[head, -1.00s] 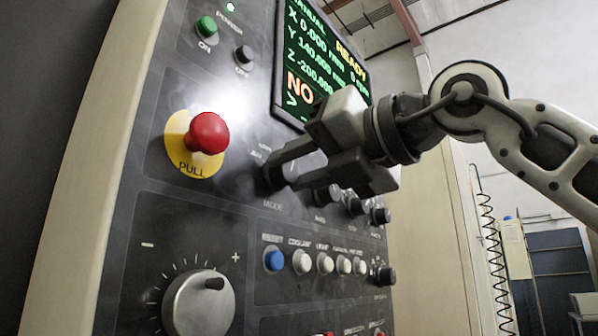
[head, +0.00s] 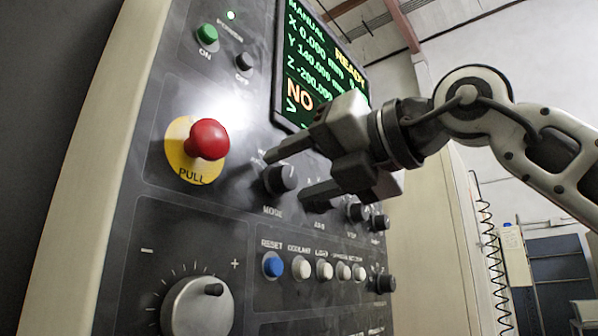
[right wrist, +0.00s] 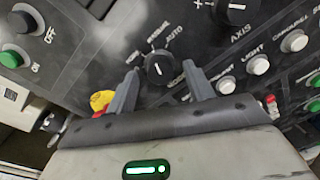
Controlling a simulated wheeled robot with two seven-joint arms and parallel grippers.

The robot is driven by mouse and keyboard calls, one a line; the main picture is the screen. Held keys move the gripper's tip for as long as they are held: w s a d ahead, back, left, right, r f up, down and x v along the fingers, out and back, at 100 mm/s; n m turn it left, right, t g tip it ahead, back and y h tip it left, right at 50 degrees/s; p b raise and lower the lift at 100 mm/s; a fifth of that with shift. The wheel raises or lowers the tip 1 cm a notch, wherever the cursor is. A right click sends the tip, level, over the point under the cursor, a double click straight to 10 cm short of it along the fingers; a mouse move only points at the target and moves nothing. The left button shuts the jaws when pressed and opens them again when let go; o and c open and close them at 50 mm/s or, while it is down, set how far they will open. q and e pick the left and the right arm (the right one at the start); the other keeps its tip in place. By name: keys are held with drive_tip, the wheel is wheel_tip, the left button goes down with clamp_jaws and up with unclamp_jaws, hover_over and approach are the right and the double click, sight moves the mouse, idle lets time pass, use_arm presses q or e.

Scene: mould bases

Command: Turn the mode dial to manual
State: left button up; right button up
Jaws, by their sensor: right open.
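The mode dial (head: 281,179) is a round black knob above the word MODE on the machine panel. My right gripper (head: 288,176) is open, with one finger above-left of the dial and the other below-right. The fingers look clear of the knob. In the right wrist view the dial (right wrist: 159,70) sits between the spread fingertips, its white mark pointing towards the printed labels. My left gripper is out of view.
A red emergency button (head: 208,139) on a yellow PULL plate is left of the dial. More black knobs (head: 357,212) lie to its right. A blue reset button (head: 273,265) and several white buttons run below. A large grey dial (head: 198,303) is lower left.

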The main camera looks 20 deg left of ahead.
use_arm(q)
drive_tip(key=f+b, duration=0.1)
drive_tip(key=b, duration=0.1)
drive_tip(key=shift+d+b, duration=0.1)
drive_tip(key=shift+b, duration=0.3)
use_arm(e)
drive_tip(key=v, duration=1.5)
drive_tip(key=shift+d, duration=0.25)
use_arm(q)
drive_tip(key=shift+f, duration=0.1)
use_arm(e)
drive_tip(key=shift+f, duration=0.1)
